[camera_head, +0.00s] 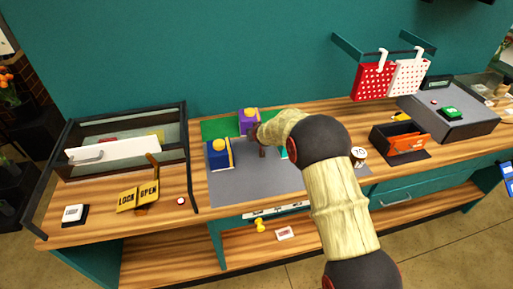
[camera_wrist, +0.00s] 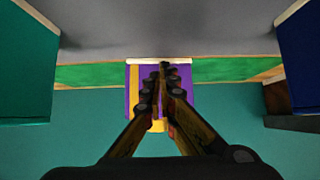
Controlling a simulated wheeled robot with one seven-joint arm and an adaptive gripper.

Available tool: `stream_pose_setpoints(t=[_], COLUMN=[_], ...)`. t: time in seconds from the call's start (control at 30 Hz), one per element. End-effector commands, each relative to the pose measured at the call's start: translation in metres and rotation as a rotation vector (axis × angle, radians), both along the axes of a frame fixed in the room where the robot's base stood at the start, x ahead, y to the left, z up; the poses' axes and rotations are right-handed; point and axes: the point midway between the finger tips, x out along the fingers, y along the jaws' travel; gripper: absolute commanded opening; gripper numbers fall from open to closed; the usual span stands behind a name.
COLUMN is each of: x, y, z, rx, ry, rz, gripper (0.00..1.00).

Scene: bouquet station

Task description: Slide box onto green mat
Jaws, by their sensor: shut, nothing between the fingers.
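A purple box (camera_head: 248,121) with a yellow strap and knob stands at the back of the table, over the green mat (camera_head: 219,128). In the wrist view the purple box (camera_wrist: 133,88) has green mat (camera_wrist: 225,71) showing on both sides. A blue box (camera_head: 218,154) with a yellow knob stands on the grey mat, left of my gripper (camera_head: 262,152). A teal box (camera_wrist: 25,60) shows at the wrist view's left edge and is mostly hidden by my arm in the head view. My gripper is shut and empty, its fingers overlapping the purple box; I cannot tell if they touch.
The grey mat (camera_head: 250,188) is bare in front. A glass-sided case (camera_head: 120,140) and lock/open signs (camera_head: 138,197) stand at left. An open dark box (camera_head: 400,140) and a grey platform (camera_head: 450,112) stand at right. A teal wall (camera_head: 220,50) closes off the back.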

Motion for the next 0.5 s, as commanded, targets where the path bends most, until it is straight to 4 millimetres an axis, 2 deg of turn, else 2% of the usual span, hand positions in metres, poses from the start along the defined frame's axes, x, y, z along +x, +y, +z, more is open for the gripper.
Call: stream_pose_setpoints(t=[0.5], x=[0.019], y=[0.003], z=[-0.001], rx=[-0.001], ry=[0.002], rz=[0.000], gripper=[0.00])
